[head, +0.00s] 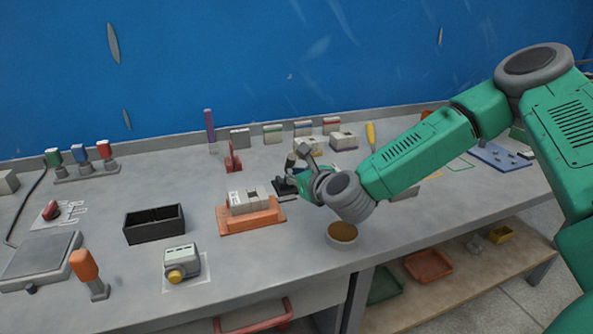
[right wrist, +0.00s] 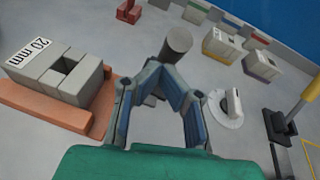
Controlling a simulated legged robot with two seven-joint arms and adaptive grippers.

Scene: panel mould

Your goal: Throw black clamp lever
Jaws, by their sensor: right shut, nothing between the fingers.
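The dark handle (right wrist: 177,42) that looks like the black clamp lever stands up just beyond my fingertips in the right wrist view. In the head view the lever is largely mixed up with my gripper, and its base is hidden. My right gripper (head: 299,175) is low over the middle of the bench, right of the orange block holder. It also shows in the right wrist view (right wrist: 161,80), with its fingertips together and nothing held. The tips overlap the handle's lower end in the picture; I cannot tell whether they touch it. My left gripper is not in view.
An orange holder (head: 252,216) with a "20 mm" grey block stands left of my gripper. A round brown-topped dish (head: 342,234) sits at the front edge. A red clamp (head: 233,160), several grey blocks and a yellow handle (head: 370,133) stand behind. A black box (head: 154,225) is at left.

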